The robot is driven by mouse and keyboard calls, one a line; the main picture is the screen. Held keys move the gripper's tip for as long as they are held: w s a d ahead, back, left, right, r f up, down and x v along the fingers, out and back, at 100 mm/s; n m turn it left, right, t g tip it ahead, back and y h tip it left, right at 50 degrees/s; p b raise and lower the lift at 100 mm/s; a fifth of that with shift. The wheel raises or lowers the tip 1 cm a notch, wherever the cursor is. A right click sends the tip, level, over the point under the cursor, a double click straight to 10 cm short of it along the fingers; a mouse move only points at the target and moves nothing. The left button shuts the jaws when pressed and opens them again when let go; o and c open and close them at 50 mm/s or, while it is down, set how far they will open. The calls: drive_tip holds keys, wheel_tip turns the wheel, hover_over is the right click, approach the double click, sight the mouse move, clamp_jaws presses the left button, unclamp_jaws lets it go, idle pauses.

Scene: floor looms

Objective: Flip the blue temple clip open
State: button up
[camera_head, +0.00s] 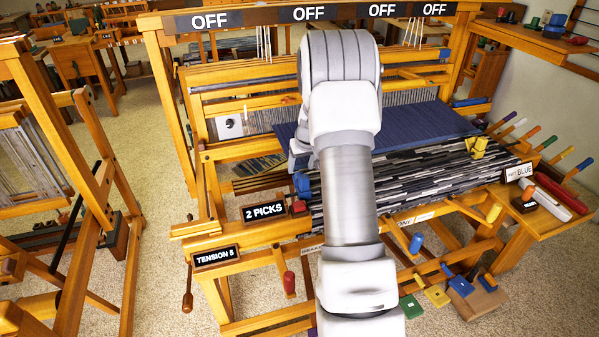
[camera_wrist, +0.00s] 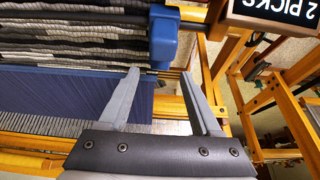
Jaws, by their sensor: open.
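The blue temple clip (camera_wrist: 164,38) sits at the edge of the striped grey-and-black cloth (camera_wrist: 75,32) in the wrist view. In the head view the blue clip (camera_head: 302,184) shows at the cloth's left edge, just left of my arm. My gripper (camera_wrist: 160,72) is open, its two grey fingers apart and empty. In the wrist view its fingertips point toward the clip, with the clip just beyond and between them. I cannot tell how far the gap is. In the head view my gripper is mostly hidden behind my arm.
A yellow clip (camera_head: 477,147) sits at the cloth's right edge. The "2 PICKS" sign (camera_head: 264,210) and a red knob (camera_head: 298,207) are close to the blue clip. Blue fabric (camera_head: 420,124) lies behind the striped cloth. Wooden loom beams surround the area.

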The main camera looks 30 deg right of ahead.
drive_tip(key=shift+x, duration=2.4)
clamp_jaws()
